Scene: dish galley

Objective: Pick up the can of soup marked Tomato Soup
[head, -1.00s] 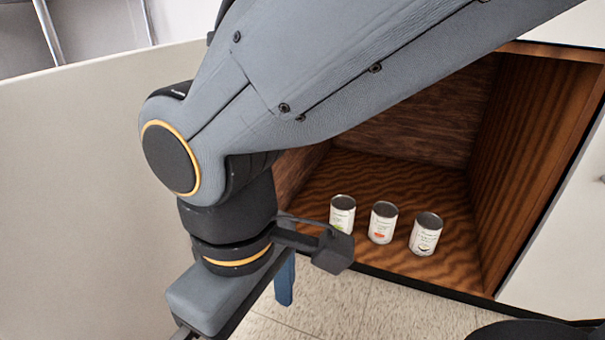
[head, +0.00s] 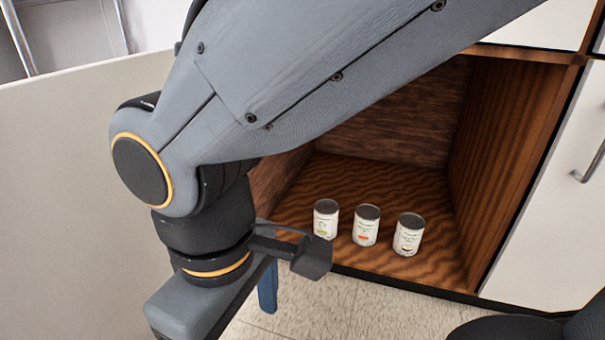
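Three small cans stand upright in a row on the floor of an open wooden cabinet in the head view. The left can (head: 325,219) has a green mark, the middle can (head: 366,226) a red-orange mark, and the right can (head: 408,235) a dark mark. The label words are too small to read, so I cannot confirm which says Tomato Soup; the red-orange mark is on the middle one. My gripper (head: 268,288) is at the lower left, outside the cabinet and apart from the cans. One blue finger shows; the rest is hidden or cut off.
The wooden cabinet (head: 400,185) is open at the front, with side walls and a dark front edge. A white door (head: 555,220) with a metal handle (head: 588,165) is at right. A pale panel (head: 60,200) stands at left. Tiled floor (head: 345,305) lies in front.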

